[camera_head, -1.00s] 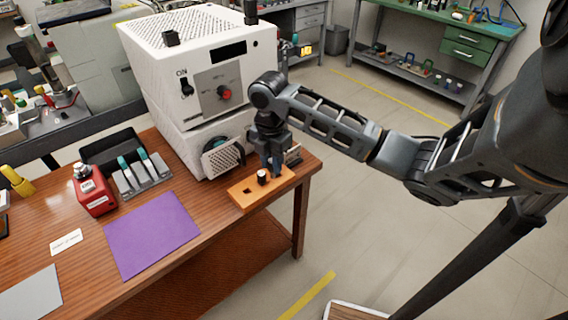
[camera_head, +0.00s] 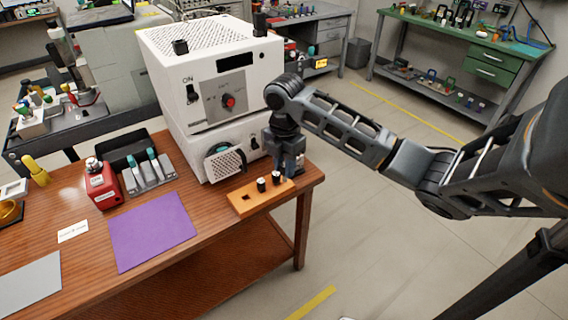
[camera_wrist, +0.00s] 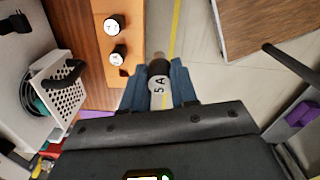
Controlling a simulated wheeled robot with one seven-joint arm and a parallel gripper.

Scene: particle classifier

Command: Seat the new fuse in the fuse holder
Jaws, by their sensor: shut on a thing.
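My gripper (camera_head: 287,166) is shut on a fuse marked 5 A (camera_wrist: 158,84). In the wrist view the fuse's dark-rimmed, pale round end sits between my two blue fingers. In the head view the fingers hide most of it. My gripper is at the right end of an orange block (camera_head: 243,207), beside the white instrument (camera_head: 205,104). Two more black-and-white capped pieces stand in the block, one (camera_wrist: 114,25) farther along and one (camera_wrist: 118,54) nearer my fingers. The block's left end has an empty dark opening. I cannot make out a fuse holder for certain.
A perforated grille (camera_head: 226,164) with a teal part beside it projects from the instrument's lower front. A purple mat (camera_head: 152,230), a red device (camera_head: 101,185) and a grey rack (camera_head: 149,178) lie left on the wooden table (camera_head: 218,265). Open floor lies right.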

